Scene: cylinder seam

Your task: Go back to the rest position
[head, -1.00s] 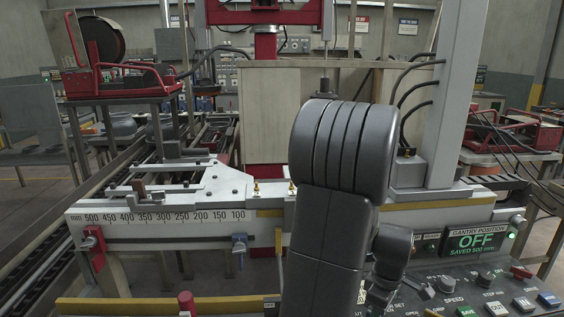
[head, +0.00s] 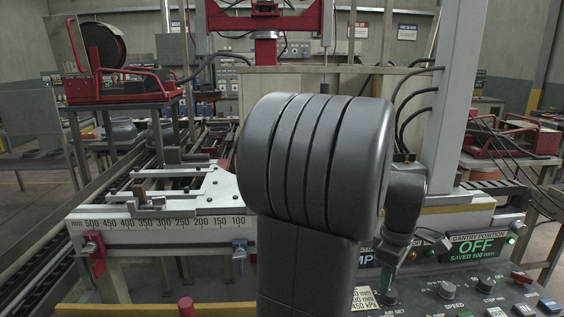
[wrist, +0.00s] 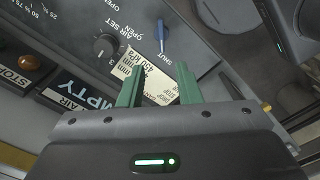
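My gripper (wrist: 160,68) has two green fingers that stand apart with nothing between them. It is over the control panel (wrist: 68,55). Behind the fingertips are a cream label reading 450 kPa (wrist: 148,78) and a blue lever (wrist: 161,36) marked SHUT; I cannot tell the exact gap to the panel. In the head view my gripper (head: 388,297) shows small and dark above the panel, partly beside my large dark grey arm. My arm hides the middle of the bench.
A dark knob (wrist: 105,45) and an EMPTY sign (wrist: 75,88) are near the fingers. A gantry display (head: 476,246) reads OFF. A white scale rail (head: 165,225) with a red clamp (head: 94,250) and blue clamp (head: 239,253) lies left. A pale upright column (head: 457,100) stands right.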

